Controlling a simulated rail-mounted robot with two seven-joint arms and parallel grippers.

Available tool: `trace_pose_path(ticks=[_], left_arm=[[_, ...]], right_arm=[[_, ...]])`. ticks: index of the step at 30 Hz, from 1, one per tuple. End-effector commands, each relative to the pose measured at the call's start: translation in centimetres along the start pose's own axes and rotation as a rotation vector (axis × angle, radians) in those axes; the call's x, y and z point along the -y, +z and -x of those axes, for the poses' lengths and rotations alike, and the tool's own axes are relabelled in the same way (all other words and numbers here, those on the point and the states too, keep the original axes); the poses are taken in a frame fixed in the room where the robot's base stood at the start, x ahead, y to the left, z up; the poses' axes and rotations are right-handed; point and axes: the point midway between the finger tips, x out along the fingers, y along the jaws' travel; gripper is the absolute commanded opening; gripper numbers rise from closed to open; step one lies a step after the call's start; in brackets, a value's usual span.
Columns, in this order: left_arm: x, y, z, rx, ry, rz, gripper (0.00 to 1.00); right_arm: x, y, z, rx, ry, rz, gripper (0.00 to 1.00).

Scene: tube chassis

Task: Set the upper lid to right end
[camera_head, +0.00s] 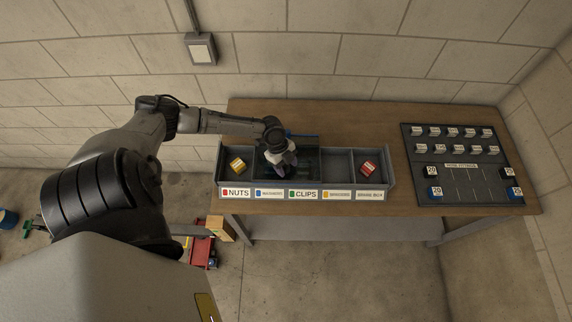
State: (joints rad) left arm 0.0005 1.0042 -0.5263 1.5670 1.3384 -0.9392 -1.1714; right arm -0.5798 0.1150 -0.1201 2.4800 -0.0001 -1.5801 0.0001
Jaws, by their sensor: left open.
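A long grey bin (222,178) with several compartments stands on the wooden table. A dark panel with a blue strip at the back (307,150), which looks like a lid, covers the compartments left of the middle. I cannot tell whether it is one lid or two stacked. My left gripper (284,170) is open and reaches down over the left part of this panel. Its fingers are small and partly hidden by the wrist, so contact with the panel cannot be told. My right gripper is not in view.
A yellow box (237,165) lies in the left-end compartment and a red box (368,169) in the right-end one. The compartment (337,165) beside the red box looks empty. A dark board (461,160) with several small blocks lies right of the bin.

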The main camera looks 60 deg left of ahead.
Motion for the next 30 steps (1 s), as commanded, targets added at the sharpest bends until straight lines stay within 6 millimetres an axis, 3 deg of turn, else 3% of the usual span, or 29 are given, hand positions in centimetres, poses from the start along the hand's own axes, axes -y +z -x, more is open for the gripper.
trace_pose_path(ticks=[6,22,30], left_arm=[[0.0,0.01,-0.01,0.0,0.0,0.0,0.52],[-0.02,0.01,0.01,0.0,0.0,0.0,0.01],[0.0,0.02,0.02,0.0,0.0,0.002,0.0]], right_arm=[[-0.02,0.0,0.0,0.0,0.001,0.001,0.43],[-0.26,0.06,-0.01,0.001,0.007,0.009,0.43],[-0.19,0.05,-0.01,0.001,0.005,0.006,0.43]])
